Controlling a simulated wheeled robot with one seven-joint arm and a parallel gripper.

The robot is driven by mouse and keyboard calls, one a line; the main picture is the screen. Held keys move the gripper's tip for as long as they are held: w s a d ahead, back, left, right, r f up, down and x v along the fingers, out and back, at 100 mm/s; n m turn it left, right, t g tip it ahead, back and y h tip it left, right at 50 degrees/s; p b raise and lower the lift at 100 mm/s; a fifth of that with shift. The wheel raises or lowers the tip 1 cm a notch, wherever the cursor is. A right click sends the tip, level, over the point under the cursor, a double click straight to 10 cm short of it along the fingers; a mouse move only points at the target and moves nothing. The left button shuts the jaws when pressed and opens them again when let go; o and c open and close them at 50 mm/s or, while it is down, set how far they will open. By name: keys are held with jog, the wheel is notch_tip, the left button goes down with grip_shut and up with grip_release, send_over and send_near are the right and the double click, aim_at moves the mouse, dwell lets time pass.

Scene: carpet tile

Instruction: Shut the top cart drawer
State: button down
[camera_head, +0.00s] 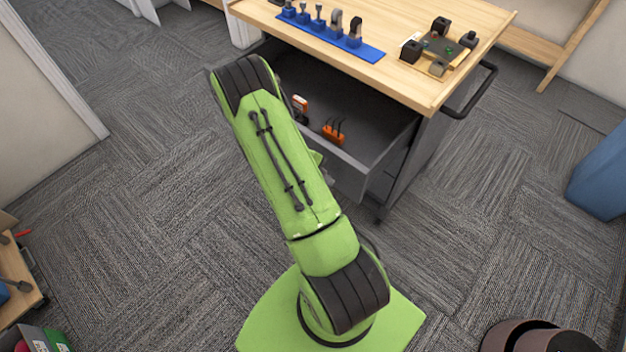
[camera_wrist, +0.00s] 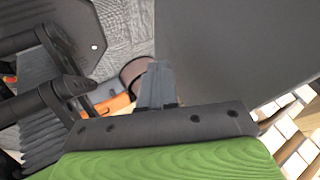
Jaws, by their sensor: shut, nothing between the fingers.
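The top cart drawer (camera_head: 385,145) stands pulled out under the cart's wooden top in the head view. Its dark interior shows, with an orange item (camera_head: 334,132) and another small orange-and-grey item (camera_head: 300,103) inside. My green arm crosses in front of the drawer's left part and hides my gripper in that view. In the wrist view, my gripper's fingers (camera_wrist: 156,86) are together and empty. They are beside a large flat dark grey panel (camera_wrist: 235,50), which looks like part of the drawer. I cannot tell whether they touch it.
The cart top (camera_head: 400,85) carries a blue tool rack (camera_head: 330,36) and a small board with black blocks (camera_head: 440,48). A black handle (camera_head: 480,92) juts out at the cart's right. A blue bin (camera_head: 603,175) stands far right. Carpet is open on both sides.

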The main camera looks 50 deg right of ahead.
jog(key=shift+d, duration=1)
